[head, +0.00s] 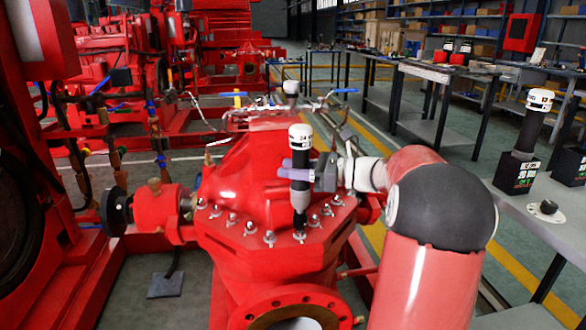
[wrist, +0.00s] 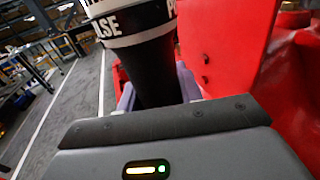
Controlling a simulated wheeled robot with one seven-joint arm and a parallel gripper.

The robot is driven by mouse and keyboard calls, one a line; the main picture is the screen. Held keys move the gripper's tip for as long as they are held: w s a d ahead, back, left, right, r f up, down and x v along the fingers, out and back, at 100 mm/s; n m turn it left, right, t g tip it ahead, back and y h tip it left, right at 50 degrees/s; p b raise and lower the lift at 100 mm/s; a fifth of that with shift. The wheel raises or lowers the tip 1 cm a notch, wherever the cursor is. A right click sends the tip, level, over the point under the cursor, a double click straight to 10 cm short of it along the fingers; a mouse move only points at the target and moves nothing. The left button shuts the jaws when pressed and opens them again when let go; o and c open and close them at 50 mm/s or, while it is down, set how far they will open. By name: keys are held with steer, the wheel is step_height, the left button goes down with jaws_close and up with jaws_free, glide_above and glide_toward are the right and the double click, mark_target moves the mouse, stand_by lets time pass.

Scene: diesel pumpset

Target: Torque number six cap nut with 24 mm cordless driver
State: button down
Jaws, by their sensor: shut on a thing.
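The cordless driver (head: 300,185) is a black upright tool with a white top marked 24. My gripper (head: 300,173) is shut around its body, with purple-grey fingers. In the wrist view the driver's black body (wrist: 155,70) and white band fill the top middle, with a lilac finger (wrist: 187,82) beside it. The driver's lower end stands over a cap nut (head: 299,236) on the front flange of the red pump casing (head: 260,170). I cannot tell whether the socket is seated on it. Several other silver cap nuts (head: 269,238) line the flange. No nut numbers are readable.
A grey bench (head: 550,190) at right carries another black driver (head: 530,125) in a labelled black stand (head: 515,172) and a small round black item (head: 546,208). Red pipework and a shaft coupling (head: 160,208) lie left of the casing. Shelves stand behind.

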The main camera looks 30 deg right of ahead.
steer(key=shift+f, duration=0.35)
steer(key=shift+f+b, duration=0.35)
steer(key=shift+f, duration=0.6)
steer(key=shift+r+p, duration=0.2)
steer(key=shift+p, duration=0.1)
stand_by(0.3)
steer(key=shift+f, duration=0.45)
stand_by(1.2)
